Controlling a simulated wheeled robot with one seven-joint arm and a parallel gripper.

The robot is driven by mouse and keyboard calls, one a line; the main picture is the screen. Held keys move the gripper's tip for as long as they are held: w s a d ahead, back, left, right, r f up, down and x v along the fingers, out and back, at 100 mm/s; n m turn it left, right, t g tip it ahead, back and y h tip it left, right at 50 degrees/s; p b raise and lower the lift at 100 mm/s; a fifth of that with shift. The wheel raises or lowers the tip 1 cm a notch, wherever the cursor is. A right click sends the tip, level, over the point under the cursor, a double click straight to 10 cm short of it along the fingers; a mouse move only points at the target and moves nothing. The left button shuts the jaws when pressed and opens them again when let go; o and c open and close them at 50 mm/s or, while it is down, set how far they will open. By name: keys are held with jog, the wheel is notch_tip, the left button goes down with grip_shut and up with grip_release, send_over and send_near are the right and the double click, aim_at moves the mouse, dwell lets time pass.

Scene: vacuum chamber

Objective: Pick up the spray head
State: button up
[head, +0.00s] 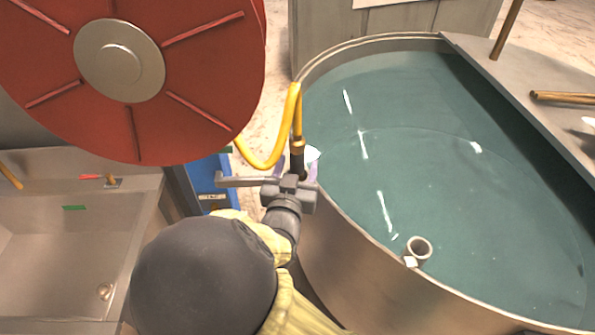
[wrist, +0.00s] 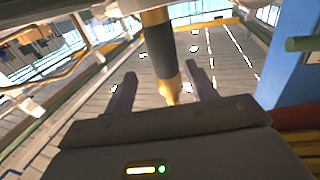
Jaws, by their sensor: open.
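The spray head (head: 297,158) hangs from a yellow hose (head: 284,150) beside the rim of the round tank; it has a black body and a brass fitting at its upper end. In the wrist view the spray head (wrist: 160,45) points down, with a brass tip, and shows between my two dark fingers. My gripper (head: 296,169) is open around the lower part of the spray head; it also shows in the wrist view (wrist: 161,74). I see gaps on both sides there, and I cannot tell whether either finger touches it.
A red hose reel (head: 215,75) hangs at the upper left. The metal tank (head: 335,240) with teal liquid (head: 420,150) stands close on the right, with a short pipe (head: 419,248) at its near edge. A sink (head: 50,265) is at the left, a blue object (head: 207,180) behind my gripper.

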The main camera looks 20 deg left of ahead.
jog(key=shift+w+a, duration=0.15)
jog(key=shift+w, duration=0.4)
jog(key=shift+a+x, duration=0.15)
jog(key=shift+x, duration=1.15)
jog(key=shift+a+x, duration=0.15)
jog(key=shift+x, duration=1.15)
jog(key=shift+s, duration=0.1)
grip_shut()
